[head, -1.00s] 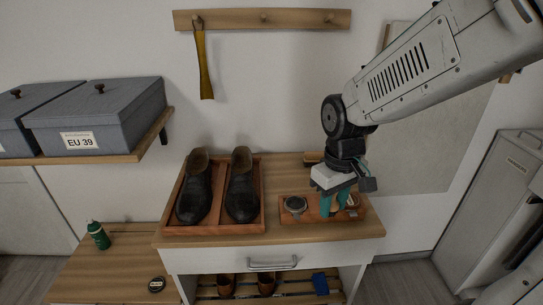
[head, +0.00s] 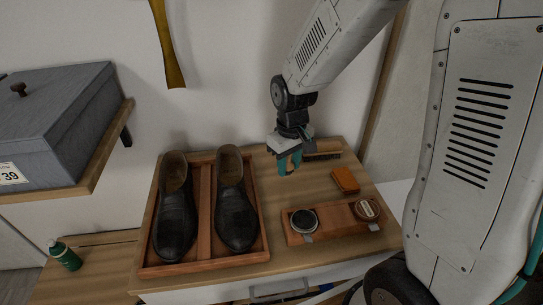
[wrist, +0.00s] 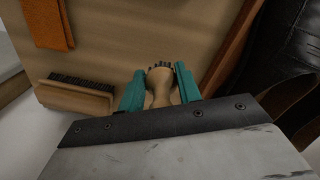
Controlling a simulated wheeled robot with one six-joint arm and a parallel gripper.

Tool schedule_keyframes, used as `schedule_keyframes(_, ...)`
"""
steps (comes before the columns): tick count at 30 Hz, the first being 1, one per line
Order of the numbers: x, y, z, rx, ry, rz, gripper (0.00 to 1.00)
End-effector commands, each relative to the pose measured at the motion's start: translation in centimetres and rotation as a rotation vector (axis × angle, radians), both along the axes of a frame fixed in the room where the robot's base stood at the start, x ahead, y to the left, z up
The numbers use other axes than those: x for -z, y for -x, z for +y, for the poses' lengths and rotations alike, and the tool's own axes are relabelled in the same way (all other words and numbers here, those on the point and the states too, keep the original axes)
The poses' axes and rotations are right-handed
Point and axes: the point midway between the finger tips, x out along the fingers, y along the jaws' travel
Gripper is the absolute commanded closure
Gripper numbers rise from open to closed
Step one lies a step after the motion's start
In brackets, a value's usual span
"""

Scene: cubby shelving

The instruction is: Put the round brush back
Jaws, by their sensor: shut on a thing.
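The round brush (wrist: 160,88), with a pale wooden handle and dark bristles, is between the teal fingers of my gripper (wrist: 158,78) in the wrist view. My gripper is shut on its handle. In the head view my gripper (head: 289,166) points down over the back of the cabinet top, right of the shoe tray; the fingers mostly hide the brush there. A flat wooden brush (head: 322,150) with dark bristles lies just right of the gripper, and it also shows in the wrist view (wrist: 80,98). I cannot tell whether the round brush touches the top.
Two black shoes (head: 236,215) stand in a wooden tray (head: 205,212) at left. A small wooden tray (head: 334,226) in front holds two round tins (head: 304,221). Bare wood lies between the trays and block.

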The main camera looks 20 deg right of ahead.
Motion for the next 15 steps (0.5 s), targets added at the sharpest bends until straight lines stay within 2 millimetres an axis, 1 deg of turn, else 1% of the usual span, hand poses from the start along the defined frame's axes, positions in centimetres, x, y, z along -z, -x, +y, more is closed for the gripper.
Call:
schedule_keyframes(1,0.3,-1.5,0.2,-0.001,0.001,0.002,0.89)
schedule_keyframes(3,0.4,-3.4,0.4,-0.001,0.000,0.001,0.89)
schedule_keyframes(7,0.7,-6.4,0.8,-0.001,0.000,0.001,0.89)
schedule_keyframes(9,0.7,-7.6,1.0,-0.001,0.000,0.001,0.89)
schedule_keyframes(12,0.8,-8.6,1.1,-0.001,0.000,0.000,0.89)
schedule_keyframes(15,1.0,-8.9,1.1,-0.001,0.000,0.001,0.89)
